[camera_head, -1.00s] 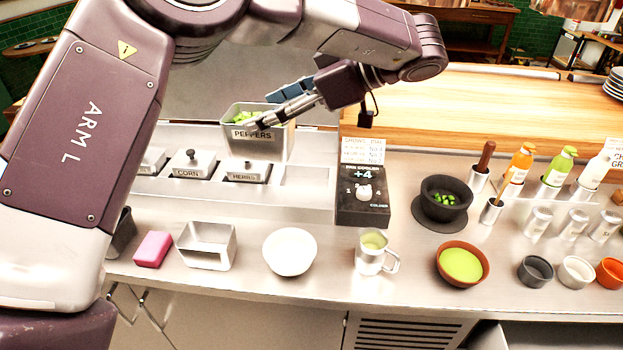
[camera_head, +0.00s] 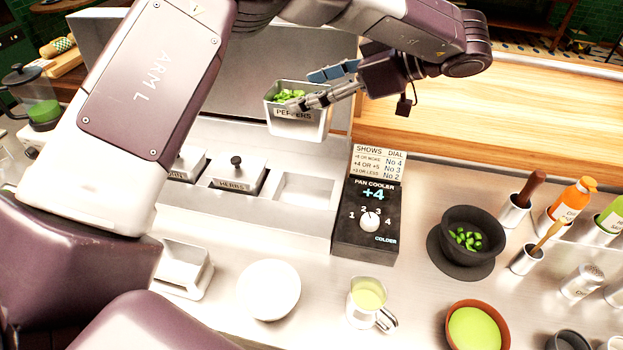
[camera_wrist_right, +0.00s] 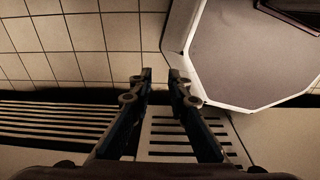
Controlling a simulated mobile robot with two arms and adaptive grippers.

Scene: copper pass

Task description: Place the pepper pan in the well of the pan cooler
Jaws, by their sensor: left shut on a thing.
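My left gripper (camera_head: 325,94) is shut on the rim of the pepper pan (camera_head: 300,128), a metal pan labelled PEPPERS and filled with chopped green pepper. The pan hangs roughly level above the back of the pan cooler (camera_head: 213,203). The cooler's empty well (camera_head: 303,189) is a rectangular recess to the right of the lidded HERBS pan (camera_head: 238,176). In the picture the pan shows just above that well, apart from it. My right gripper (camera_wrist_right: 161,78) shows only in its wrist view, empty, with a gap between its fingers, over tiled floor and slatted grilles.
The cooler's dial box (camera_head: 368,215), reading +4, stands right of the well. In front are a white bowl (camera_head: 268,290), a metal holder (camera_head: 183,271) and a jug (camera_head: 367,303). A dark mortar (camera_head: 472,238) and bottles stand at right.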

